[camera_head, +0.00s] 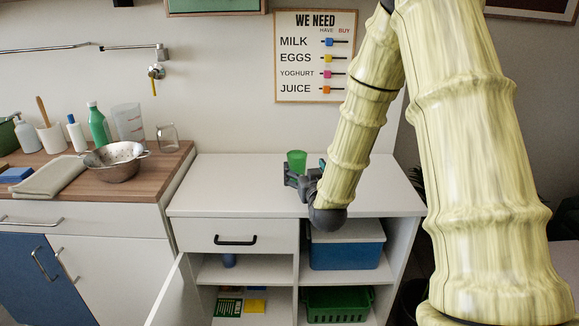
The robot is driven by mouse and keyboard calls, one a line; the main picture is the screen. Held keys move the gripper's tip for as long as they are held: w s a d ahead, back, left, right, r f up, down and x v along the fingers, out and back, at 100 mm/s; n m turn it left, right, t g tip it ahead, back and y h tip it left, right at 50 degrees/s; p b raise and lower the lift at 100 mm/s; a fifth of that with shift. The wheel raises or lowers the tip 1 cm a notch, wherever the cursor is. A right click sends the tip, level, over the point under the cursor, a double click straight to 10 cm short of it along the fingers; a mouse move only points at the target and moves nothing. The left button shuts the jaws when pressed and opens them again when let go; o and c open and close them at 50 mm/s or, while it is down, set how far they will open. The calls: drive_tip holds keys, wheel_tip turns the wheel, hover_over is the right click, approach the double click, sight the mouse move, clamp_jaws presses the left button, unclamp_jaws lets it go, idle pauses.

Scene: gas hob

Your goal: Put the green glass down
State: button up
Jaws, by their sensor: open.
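The green glass (296,159) stands upright at the back of the white cabinet top (225,185). My gripper (296,176) is at the glass, low over the cabinet top, with its dark fingers open. The fingers hide the lower part of the glass. I cannot tell whether they touch it or whether its base rests on the surface. My pale yellow arm reaches down from the upper right.
The cabinet top is clear to the left of the glass. A wooden counter at left holds a metal colander (117,162), a clear glass (167,137) and bottles. Below, the cabinet holds a blue box (346,254) and a green basket (338,305). A door (176,292) stands open.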

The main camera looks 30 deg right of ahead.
approach(295, 152)
drive_tip(key=shift+w+d+r, duration=0.15)
drive_tip(key=shift+w, duration=0.3)
drive_tip(key=shift+w+d, duration=0.4)
drive_tip(key=shift+d, duration=0.15)
drive_tip(key=x, duration=0.2)
drive_tip(key=a+x, duration=0.1)
drive_tip(key=x, duration=0.1)
drive_tip(key=shift+w+d, duration=0.1)
drive_tip(key=shift+w, duration=0.25)
drive_tip(key=shift+w+d, duration=0.2)
drive_tip(key=shift+d, duration=0.15)
drive_tip(key=shift+s+d, duration=0.1)
drive_tip(key=shift+c, duration=1.2)
drive_tip(key=shift+a, duration=0.2)
drive_tip(key=c, duration=1)
drive_tip(key=shift+d, duration=0.1)
drive_tip(key=shift+c, duration=0.6)
